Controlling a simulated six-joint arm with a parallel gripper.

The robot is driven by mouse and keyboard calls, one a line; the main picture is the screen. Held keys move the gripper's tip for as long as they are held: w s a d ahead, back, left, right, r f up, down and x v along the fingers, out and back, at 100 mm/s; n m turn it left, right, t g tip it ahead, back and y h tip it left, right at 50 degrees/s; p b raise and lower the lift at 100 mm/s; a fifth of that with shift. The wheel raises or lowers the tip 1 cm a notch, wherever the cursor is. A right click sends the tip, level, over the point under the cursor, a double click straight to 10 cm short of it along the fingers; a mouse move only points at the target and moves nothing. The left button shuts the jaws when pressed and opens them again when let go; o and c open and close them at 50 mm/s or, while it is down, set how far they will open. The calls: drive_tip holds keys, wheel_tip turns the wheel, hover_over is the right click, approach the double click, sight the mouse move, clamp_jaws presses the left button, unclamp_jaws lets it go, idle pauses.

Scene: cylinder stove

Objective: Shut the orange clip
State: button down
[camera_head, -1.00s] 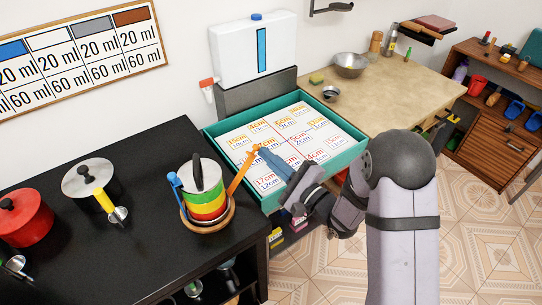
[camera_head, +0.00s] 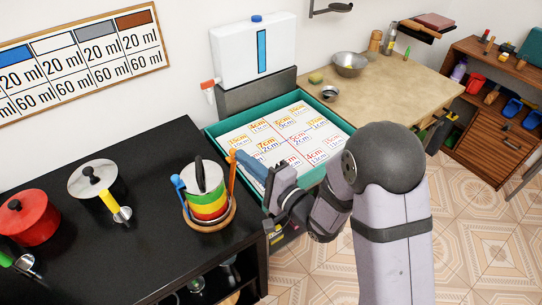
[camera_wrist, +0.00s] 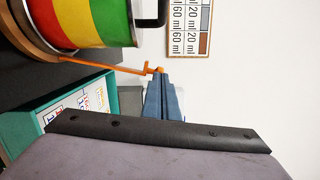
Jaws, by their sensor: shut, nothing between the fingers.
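The striped pot (camera_head: 208,207) stands on a round wooden base (camera_head: 218,226) on the black counter, with a grey lid and black handle on top. The orange clip (camera_head: 232,176) rises from the right of the base, nearly upright beside the pot. In the wrist view the orange clip (camera_wrist: 120,68) runs from the base to a knobbed end at my fingertips. My gripper (camera_head: 236,155) is shut and empty, its blue fingers at the clip's upper end on the outer side. It also shows in the wrist view (camera_wrist: 161,78). A blue clip (camera_head: 178,184) stands at the pot's left.
A red pot (camera_head: 30,219) and a silver pot (camera_head: 88,180) stand left on the counter. A teal tray (camera_head: 335,112) with number cards lies behind my gripper. A white container (camera_head: 235,55) stands at the back wall.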

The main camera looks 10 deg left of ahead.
drive_tip(key=shift+s+a+r+n, duration=0.2)
drive_tip(key=shift+s+a+n, duration=0.2)
drive_tip(key=shift+s+a, duration=0.45)
drive_tip(key=shift+w, duration=0.1)
idle(0.7)
drive_tip(key=s+d+f+p, duration=0.3)
drive_tip(key=s+d+p, duration=0.2)
drive_tip(key=d, duration=0.6)
drive_tip(key=shift+s+d+p, duration=0.15)
drive_tip(key=shift+s+p, duration=0.25)
drive_tip(key=shift+s, duration=0.2)
